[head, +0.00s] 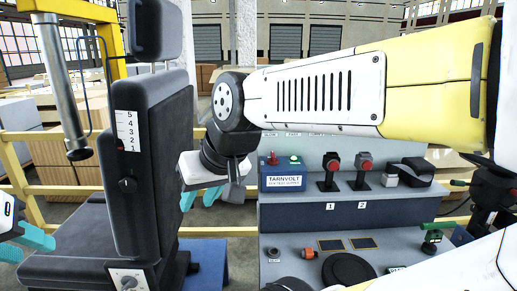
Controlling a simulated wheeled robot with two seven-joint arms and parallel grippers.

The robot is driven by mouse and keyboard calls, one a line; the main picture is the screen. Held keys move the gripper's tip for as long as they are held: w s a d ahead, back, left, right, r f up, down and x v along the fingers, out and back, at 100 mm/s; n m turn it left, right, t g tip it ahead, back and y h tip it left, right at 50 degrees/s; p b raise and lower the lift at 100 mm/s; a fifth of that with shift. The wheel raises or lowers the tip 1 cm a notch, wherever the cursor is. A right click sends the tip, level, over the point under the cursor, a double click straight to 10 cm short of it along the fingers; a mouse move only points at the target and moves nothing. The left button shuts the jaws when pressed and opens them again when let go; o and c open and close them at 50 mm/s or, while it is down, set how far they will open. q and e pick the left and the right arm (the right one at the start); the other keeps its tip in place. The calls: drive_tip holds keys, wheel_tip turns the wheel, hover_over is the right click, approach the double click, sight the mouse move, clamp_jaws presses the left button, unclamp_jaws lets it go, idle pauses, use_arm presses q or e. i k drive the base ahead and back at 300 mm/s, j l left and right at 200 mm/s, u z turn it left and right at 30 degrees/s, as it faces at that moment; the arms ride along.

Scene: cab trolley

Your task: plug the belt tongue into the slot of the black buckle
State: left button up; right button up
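I cannot make out the belt tongue or the black buckle's slot for certain in the head view. The dark seat (150,170) stands left of centre, and a dark part (190,262) low on its right side is too unclear to name. My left gripper (29,246) is at the left edge, left of the seat, with its teal fingers apart and nothing seen between them. My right gripper (199,199) points down just right of the seat back. Its teal fingers look apart, partly hidden by the seat, with nothing visible held.
A grey-blue console (345,213) fills the right, bearing two red-topped levers (330,168) marked 1 and 2, a green button (295,160) and an orange knob (309,254). A yellow rail (25,190) runs behind the seat. My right arm crosses the upper right.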

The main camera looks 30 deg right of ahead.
sight(390, 169)
drive_tip(key=z, duration=2.3)
